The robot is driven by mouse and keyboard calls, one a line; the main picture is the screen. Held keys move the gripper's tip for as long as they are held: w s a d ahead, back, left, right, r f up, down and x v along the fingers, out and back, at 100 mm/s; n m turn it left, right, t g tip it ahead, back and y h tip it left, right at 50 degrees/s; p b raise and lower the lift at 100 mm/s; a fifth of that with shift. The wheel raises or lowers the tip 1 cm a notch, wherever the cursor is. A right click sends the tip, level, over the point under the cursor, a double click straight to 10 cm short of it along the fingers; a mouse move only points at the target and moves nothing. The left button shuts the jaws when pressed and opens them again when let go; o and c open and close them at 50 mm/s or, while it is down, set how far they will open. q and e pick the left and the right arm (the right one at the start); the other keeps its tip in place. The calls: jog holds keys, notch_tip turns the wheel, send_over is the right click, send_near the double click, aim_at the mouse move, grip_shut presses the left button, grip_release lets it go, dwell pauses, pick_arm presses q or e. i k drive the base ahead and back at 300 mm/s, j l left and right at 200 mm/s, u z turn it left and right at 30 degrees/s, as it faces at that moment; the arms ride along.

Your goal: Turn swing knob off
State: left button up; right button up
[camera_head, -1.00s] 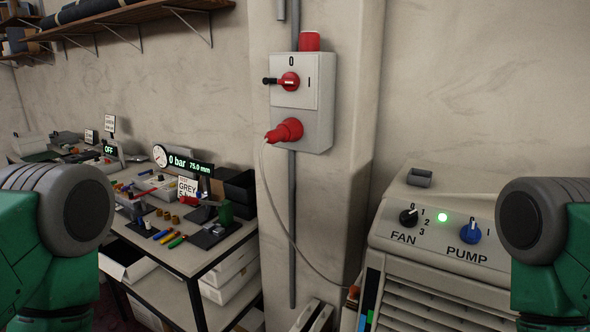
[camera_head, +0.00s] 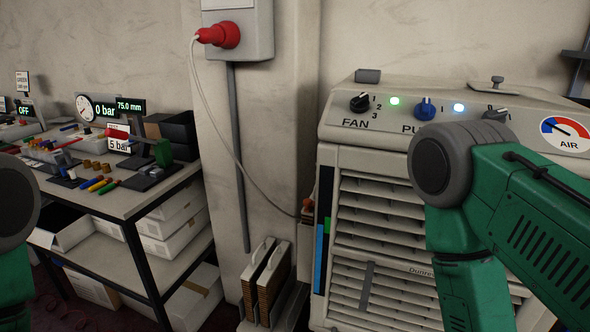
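The air cooler (camera_head: 375,185) stands right of the wall pillar. Its top panel has a black FAN knob (camera_head: 360,102) beside a green light (camera_head: 395,100), and a blue PUMP knob (camera_head: 425,108) beside a pale blue light (camera_head: 458,107). A third, dark knob (camera_head: 497,115) sits further right, above my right arm. Its label is hidden behind the arm, so I cannot read it or tell its exact setting. A round AIR gauge (camera_head: 566,134) is at the far right. Neither gripper is in view; only upper parts of my arms show at both sides.
A red plug (camera_head: 218,35) sits in a grey wall box (camera_head: 254,38), with a cable (camera_head: 238,158) hanging to the cooler. A workbench (camera_head: 125,200) with small parts stands at left. Framed filter pads (camera_head: 268,280) stand on the floor left of the cooler.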

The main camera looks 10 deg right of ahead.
aim_at(499, 116)
jog(key=z, duration=1.25)
